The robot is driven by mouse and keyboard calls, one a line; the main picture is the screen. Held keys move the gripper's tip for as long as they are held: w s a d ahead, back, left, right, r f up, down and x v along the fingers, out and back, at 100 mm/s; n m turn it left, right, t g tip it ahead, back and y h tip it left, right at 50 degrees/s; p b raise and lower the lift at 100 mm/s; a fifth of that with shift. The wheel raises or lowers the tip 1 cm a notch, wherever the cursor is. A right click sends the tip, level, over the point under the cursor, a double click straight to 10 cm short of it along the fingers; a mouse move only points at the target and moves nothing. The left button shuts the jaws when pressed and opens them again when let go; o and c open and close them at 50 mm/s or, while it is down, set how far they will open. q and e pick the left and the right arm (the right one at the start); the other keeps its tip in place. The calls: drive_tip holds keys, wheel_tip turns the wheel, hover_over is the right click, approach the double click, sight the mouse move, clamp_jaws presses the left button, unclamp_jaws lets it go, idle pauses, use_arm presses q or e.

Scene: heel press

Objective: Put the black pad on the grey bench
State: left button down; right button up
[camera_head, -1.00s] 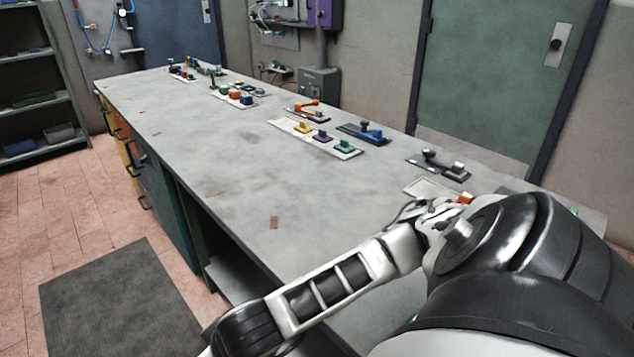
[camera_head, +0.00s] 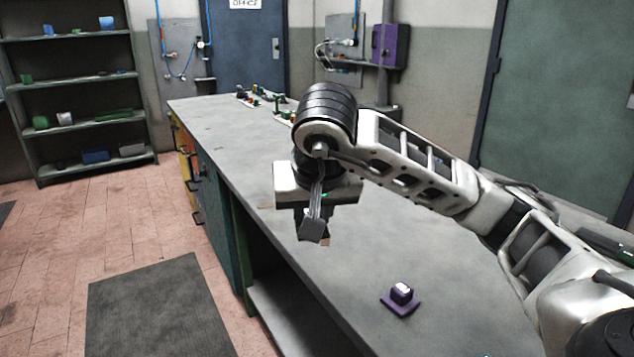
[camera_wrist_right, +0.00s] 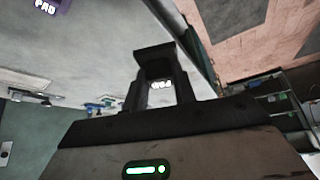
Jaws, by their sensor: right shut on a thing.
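The long grey bench (camera_head: 245,155) runs from the near right to the far left in the head view. My right gripper (camera_head: 315,214) is above its front edge. It is shut on the black pad (camera_head: 312,231), a dark block hanging at the fingertips. My left gripper is not in view.
A purple pad (camera_head: 401,301) with a light top stands on the bench's near part; it also shows in the wrist view (camera_wrist_right: 48,5). Several small items (camera_head: 258,97) lie at the far end. The bench around the purple pad is clear. A dark mat (camera_head: 155,310) lies on the floor.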

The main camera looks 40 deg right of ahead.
drive_tip(key=w+d+f, duration=0.1)
drive_tip(key=d+f, duration=0.1)
drive_tip(key=d, duration=0.1)
drive_tip(key=w+d+f+b, duration=0.1)
drive_tip(key=d+f, duration=0.2)
drive_tip(key=d, duration=0.1)
drive_tip(key=w+d+f, duration=0.1)
drive_tip(key=d+f, duration=0.2)
drive_tip(key=d, duration=0.1)
drive_tip(key=shift+w+b, duration=0.3)
drive_tip(key=shift+w, duration=0.1)
drive_tip(key=shift+w+d+f, duration=0.2)
drive_tip(key=shift+d+f, duration=0.15)
drive_tip(key=shift+f, duration=0.1)
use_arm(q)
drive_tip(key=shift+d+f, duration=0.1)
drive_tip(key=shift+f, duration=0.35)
use_arm(e)
drive_tip(key=shift+w+d+f, duration=0.1)
drive_tip(key=shift+d+f, duration=0.05)
drive_tip(key=shift+f, duration=0.8)
drive_tip(key=shift+d+f, duration=0.15)
drive_tip(key=shift+f, duration=0.75)
drive_tip(key=shift+f+b, duration=0.15)
drive_tip(key=shift+b, duration=0.2)
drive_tip(key=o, duration=1)
